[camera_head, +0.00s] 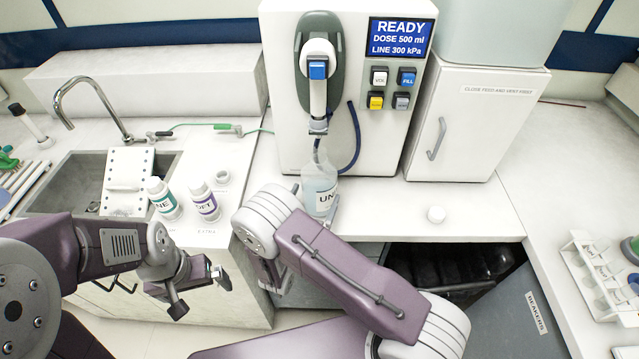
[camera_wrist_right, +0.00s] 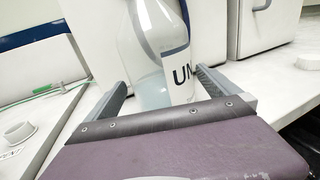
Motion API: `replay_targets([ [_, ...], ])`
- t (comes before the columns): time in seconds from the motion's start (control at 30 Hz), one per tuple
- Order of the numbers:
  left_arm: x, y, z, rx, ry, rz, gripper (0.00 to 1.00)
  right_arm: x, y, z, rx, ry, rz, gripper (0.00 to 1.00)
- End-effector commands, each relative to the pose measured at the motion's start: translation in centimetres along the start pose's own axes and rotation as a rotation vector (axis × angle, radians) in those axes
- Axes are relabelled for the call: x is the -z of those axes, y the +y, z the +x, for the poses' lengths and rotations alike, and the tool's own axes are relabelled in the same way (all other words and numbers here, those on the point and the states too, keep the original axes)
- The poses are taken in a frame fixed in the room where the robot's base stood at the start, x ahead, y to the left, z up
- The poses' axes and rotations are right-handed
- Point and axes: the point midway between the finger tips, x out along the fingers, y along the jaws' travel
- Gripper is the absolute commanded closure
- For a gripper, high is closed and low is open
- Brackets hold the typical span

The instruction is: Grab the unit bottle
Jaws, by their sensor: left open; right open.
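The unit bottle (camera_head: 319,188) is clear with pale liquid and a white label showing "UN". It stands upright below the dispenser nozzle. In the right wrist view the bottle (camera_wrist_right: 165,55) is between the two fingers of my right gripper (camera_wrist_right: 163,80), which is open, one finger on each side. I cannot tell whether either finger touches it. In the head view my right arm hides the bottle's lower part and most of that gripper. My left gripper (camera_head: 200,291) is open and empty, in front of the sink counter and away from the bottle.
The dispenser (camera_head: 282,100) with a "READY" screen (camera_head: 401,38) stands behind the bottle. Two small labelled bottles, one green-labelled (camera_head: 162,199) and one purple-labelled (camera_head: 204,202), stand by the sink (camera_head: 70,172). A white cap (camera_head: 436,214) lies right of the bottle, with clear counter around it.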

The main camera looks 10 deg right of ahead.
Motion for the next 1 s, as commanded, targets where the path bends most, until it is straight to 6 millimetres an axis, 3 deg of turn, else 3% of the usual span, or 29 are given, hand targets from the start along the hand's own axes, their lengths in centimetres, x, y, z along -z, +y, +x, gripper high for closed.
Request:
replay_targets([
  [0.2, 0.2, 0.0, -1.4, 0.000, 0.001, 0.000, 0.00, -0.2, -0.1, 3.8, 0.005, 0.001, 0.000, 0.00],
  [0.47, 0.1, 0.0, -1.4, 0.000, 0.000, 0.000, 0.00, 0.0, -0.1, 4.4, 0.002, 0.000, -0.001, 0.00],
  [0.57, 0.1, 0.0, -1.4, 0.000, 0.000, 0.000, 0.00, 0.0, -0.1, 4.4, 0.002, 0.000, -0.001, 0.22],
  [0.77, 0.1, 0.0, -1.4, 0.000, 0.000, 0.000, 0.00, 0.0, -0.1, 4.4, 0.002, 0.000, -0.001, 0.78],
  [0.8, 0.1, 0.0, -1.4, 0.000, 0.000, 0.000, 0.00, -0.2, 0.0, 4.4, 0.002, -0.003, 0.001, 0.83],
  [1.0, 0.1, 0.0, -1.4, 0.000, 0.000, 0.000, 0.00, -0.2, 0.0, 4.4, 0.002, -0.003, 0.001, 0.83],
])
